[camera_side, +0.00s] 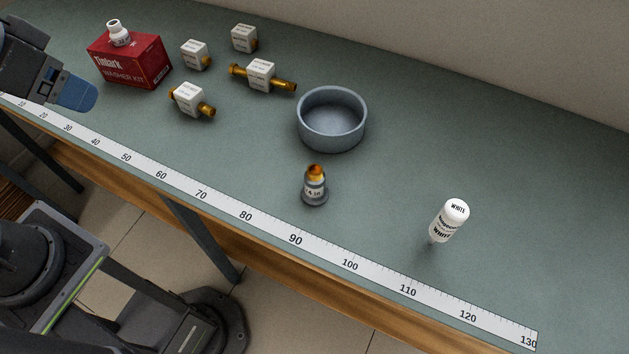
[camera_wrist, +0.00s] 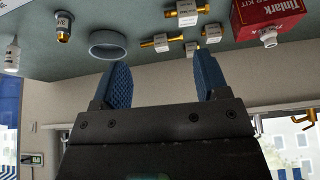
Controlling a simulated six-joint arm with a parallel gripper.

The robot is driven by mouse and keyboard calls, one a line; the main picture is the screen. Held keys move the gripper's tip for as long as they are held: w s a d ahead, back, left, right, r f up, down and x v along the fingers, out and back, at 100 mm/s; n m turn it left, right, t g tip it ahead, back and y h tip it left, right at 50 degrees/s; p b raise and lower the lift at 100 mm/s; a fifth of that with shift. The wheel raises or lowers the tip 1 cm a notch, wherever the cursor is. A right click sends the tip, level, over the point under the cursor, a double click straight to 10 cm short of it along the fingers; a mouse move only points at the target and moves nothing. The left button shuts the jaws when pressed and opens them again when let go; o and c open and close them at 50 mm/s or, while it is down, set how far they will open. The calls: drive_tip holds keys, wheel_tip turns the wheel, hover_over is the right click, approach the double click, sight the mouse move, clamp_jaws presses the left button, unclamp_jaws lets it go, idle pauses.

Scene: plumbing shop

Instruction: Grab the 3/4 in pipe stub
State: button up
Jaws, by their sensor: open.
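Several brass pieces with white label blocks lie on the green bench, their sizes too small to read, so I cannot tell which is the 3/4 in pipe stub. The longest brass piece (camera_side: 261,75) has brass at both ends; a shorter one (camera_side: 188,99) lies in front of it. Two more labelled pieces (camera_side: 195,55) (camera_side: 244,38) sit behind. A copper-topped piece (camera_side: 315,187) with a grey base stands upright in front of the bowl. My gripper (camera_wrist: 163,80) is open and empty, its blue fingers apart. In the side view, my gripper (camera_side: 76,93) is at the far left, apart from the pieces.
A grey bowl (camera_side: 332,118) sits mid-bench. A white bottle (camera_side: 449,221) stands at right. A ruler strip (camera_side: 273,227) runs along the front edge.

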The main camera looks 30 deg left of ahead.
drive_tip(key=w+d+r+m+g, duration=0.2)
drive_tip(key=w+d+m, duration=0.2)
drive_tip(key=w+d, duration=0.2)
drive_tip(key=m+g, duration=0.3)
drive_tip(key=m, duration=0.8)
hover_over(316, 169)
wheel_tip(316, 169, down, 10)
drive_tip(key=shift+s+d+f, duration=0.25)
drive_tip(key=shift+f, duration=0.15)
wheel_tip(316, 169, down, 8)
drive_tip(key=shift+r, duration=0.2)
drive_tip(key=shift+w+a+f, duration=0.1)
drive_tip(key=shift+a+f, duration=0.05)
drive_tip(key=shift+f, duration=1.25)
drive_tip(key=shift+w+a+f, duration=0.1)
drive_tip(key=shift+a+f, duration=0.05)
drive_tip(key=shift+f, duration=1.2)
drive_tip(key=shift+r, duration=0.1)
clamp_jaws()
